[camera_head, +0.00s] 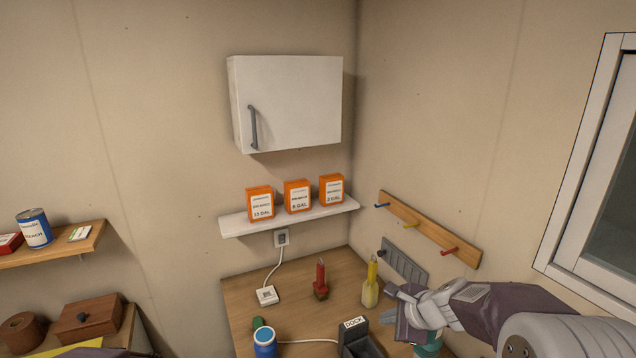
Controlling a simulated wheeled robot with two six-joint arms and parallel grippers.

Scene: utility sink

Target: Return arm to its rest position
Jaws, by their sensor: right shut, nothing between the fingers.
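My right arm comes in from the lower right. Its gripper (396,304) is shut and empty, above the right part of the wooden counter (250,297). A yellow bottle (370,287) stands just to its left in the picture. A black holder labelled DOCK (357,343) is below and left of it. A teal object (430,347) shows partly under the gripper, and most of it is hidden. My left gripper is not in view.
A red bottle (320,280), a white charger (267,295) and a blue can (265,343) stand on the counter. A peg rail (430,231) and a window frame (580,180) are on the right wall. A shelf (290,217) holds orange boxes under a white cabinet (290,105).

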